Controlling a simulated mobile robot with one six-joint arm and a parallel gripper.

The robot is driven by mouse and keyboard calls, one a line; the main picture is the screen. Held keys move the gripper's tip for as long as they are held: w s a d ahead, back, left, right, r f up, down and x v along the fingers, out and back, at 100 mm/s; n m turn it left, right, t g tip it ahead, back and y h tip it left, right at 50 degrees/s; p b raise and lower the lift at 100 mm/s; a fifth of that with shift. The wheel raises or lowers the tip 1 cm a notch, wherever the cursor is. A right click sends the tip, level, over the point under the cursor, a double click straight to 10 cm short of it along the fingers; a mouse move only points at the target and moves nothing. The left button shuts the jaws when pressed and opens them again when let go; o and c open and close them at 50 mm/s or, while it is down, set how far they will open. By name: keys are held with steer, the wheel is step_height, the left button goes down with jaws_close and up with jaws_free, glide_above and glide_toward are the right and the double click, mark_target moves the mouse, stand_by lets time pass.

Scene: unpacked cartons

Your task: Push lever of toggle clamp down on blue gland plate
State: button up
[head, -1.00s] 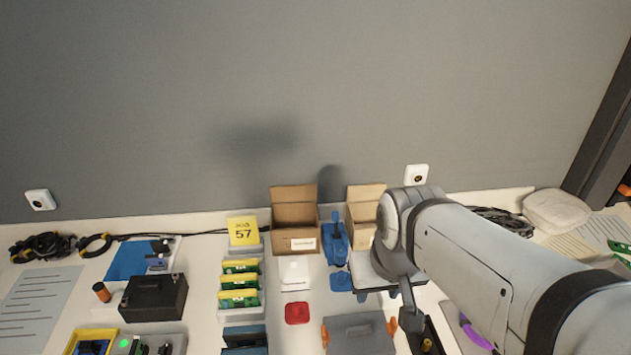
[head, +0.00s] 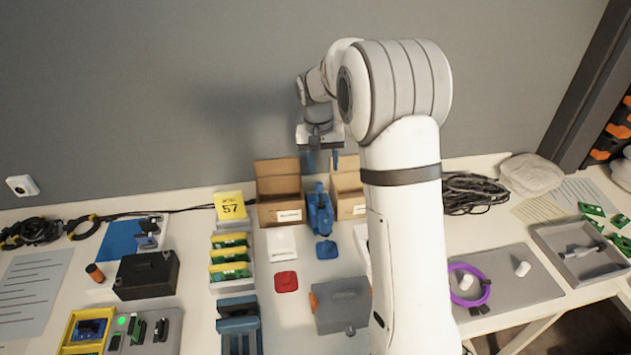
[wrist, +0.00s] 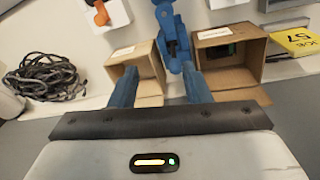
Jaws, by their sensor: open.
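A blue toggle clamp (head: 319,214) stands between two open cartons near the wall, its lever (head: 320,187) pointing up. A small blue plate (head: 326,249), apparently the gland plate, lies at its front; how they join is unclear. My gripper (head: 323,162) is open and empty, fingers down, above and behind the clamp toward the wall. In the wrist view the clamp (wrist: 172,40) shows between and beyond my two blue fingers (wrist: 160,78), and they look apart from it.
The left carton (head: 280,190) and right carton (head: 347,190) stand close on both sides of the clamp. A red plate (head: 286,281) and a grey case (head: 341,304) lie in front. The grey wall (head: 150,100) rises behind. Black cable coils (head: 474,194) lie to the right.

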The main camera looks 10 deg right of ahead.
glide_above(317, 184)
steer(key=shift+m+g+h, duration=0.3)
steer(key=shift+m, duration=0.1)
step_height(317, 184, down, 8)
steer(key=shift+w+a+p, duration=0.15)
steer(key=shift+p, duration=0.25)
steer(key=f, duration=0.2)
steer(key=f+p, duration=0.1)
steer(key=f, duration=0.2)
steer(key=d+f, duration=0.1)
steer(key=f, duration=0.2)
steer(key=shift+p, duration=0.3)
steer(key=shift+c, duration=0.4)
jaws_close()
steer(key=shift+a, duration=0.1)
